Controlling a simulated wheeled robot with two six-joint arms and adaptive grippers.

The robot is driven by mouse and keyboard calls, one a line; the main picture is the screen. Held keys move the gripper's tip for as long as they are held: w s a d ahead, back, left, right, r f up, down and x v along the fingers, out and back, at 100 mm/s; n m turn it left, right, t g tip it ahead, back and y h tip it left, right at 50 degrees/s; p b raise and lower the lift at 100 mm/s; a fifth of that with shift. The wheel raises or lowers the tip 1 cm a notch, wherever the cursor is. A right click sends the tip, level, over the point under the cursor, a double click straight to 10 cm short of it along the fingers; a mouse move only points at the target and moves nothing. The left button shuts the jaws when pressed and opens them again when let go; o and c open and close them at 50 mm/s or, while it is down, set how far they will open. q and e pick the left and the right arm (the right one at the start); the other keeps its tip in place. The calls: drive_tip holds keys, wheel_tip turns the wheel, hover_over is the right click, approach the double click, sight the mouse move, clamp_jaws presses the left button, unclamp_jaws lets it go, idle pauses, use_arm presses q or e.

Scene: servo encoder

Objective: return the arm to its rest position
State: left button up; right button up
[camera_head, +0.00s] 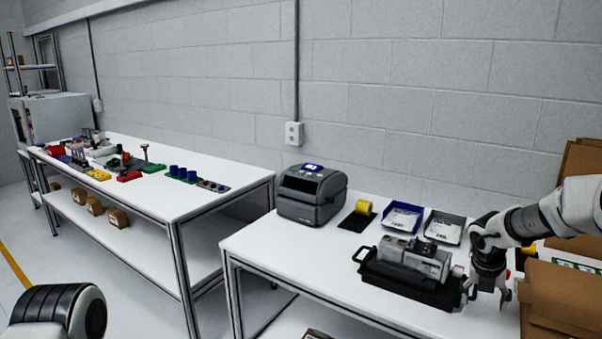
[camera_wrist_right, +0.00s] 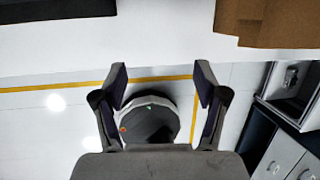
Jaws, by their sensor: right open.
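My right arm (camera_head: 545,215) comes in from the right, over the right end of the near table. My right gripper (camera_head: 488,296) points down at the right end of the black handled tray (camera_head: 400,286); whether it touches the tray cannot be told. In the right wrist view the gripper (camera_wrist_right: 161,78) has its two fingers spread, with nothing held between them. Grey boxy units (camera_head: 414,258) sit in the black tray. Of my left arm only a dark ribbed part (camera_head: 50,310) shows at the bottom left; its gripper is out of view.
Cardboard boxes (camera_head: 560,300) stand close to the right of the gripper. The near table (camera_head: 300,246) also bears a label printer (camera_head: 311,194), a yellow roll (camera_head: 363,208), a blue bin (camera_head: 386,226) and a grey bin (camera_head: 430,236). A second table (camera_head: 190,197) stands left.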

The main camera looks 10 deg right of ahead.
drive_tip(key=shift+n+g, duration=0.4)
drive_tip(key=shift+g, duration=0.2)
drive_tip(key=f, duration=0.5)
drive_tip(key=shift+s+a+f, duration=0.1)
drive_tip(key=shift+a+f, duration=0.15)
drive_tip(key=s+a+f+n+h, duration=0.2)
drive_tip(key=s+a+f+n, duration=0.1)
drive_tip(key=s+f+n, duration=0.65)
drive_tip(key=s+a+f+n+h, duration=0.3)
drive_tip(key=s+a+f+n, duration=0.1)
drive_tip(key=s+f+n, duration=0.6)
drive_tip(key=s+a+f+n+y, duration=0.1)
drive_tip(key=s+a+n+y, duration=0.3)
drive_tip(key=n, duration=0.7)
drive_tip(key=s+a+f+n+y, duration=0.1)
drive_tip(key=s+a+n+y, duration=0.3)
drive_tip(key=s+a+n, duration=0.5)
drive_tip(key=a+n, duration=0.3)
drive_tip(key=shift+s+a, duration=0.15)
drive_tip(key=shift+s, duration=0.15)
